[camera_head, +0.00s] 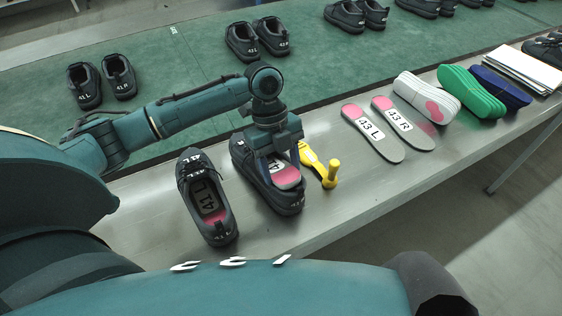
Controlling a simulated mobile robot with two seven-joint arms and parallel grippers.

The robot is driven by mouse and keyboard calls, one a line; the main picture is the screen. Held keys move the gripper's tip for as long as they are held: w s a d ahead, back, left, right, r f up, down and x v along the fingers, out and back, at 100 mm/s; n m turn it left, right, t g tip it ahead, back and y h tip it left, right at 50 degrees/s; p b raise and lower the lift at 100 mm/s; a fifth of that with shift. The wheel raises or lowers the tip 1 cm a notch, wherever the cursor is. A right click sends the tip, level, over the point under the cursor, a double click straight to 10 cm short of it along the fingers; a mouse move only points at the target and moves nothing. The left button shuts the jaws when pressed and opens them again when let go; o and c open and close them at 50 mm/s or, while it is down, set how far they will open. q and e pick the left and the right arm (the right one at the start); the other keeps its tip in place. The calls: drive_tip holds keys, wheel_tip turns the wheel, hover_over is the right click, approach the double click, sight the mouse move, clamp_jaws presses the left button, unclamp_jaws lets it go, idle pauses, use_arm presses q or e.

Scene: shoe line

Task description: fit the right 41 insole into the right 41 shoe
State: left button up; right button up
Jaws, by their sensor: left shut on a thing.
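Two dark shoes stand side by side on the near grey bench. The left one (224,226) is open to view and shows an insole marked 41 L (207,203) lying inside. The right shoe (290,207) is beside it, and a pink-and-white insole (287,178) shows in its opening near the heel. My left gripper (272,168) points down into this shoe's opening, shut on the insole. The gripper hides the shoe's middle and the insole's front part, so I cannot tell how flat it lies. My right gripper is not in view.
A yellow tool (330,175) lies just right of the right shoe. Insoles marked 43 L (372,133) and 43 R (403,124) lie further right, with white, green (470,92) and blue stacks beyond. Shoe pairs stand on the green belt (200,60) behind.

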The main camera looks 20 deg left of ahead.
use_arm(q)
drive_tip(key=o, duration=1.3)
drive_tip(key=shift+r, duration=0.15)
drive_tip(key=shift+r+p, duration=1.4)
drive_tip(key=shift+p, duration=0.6)
drive_tip(key=shift+r, duration=0.1)
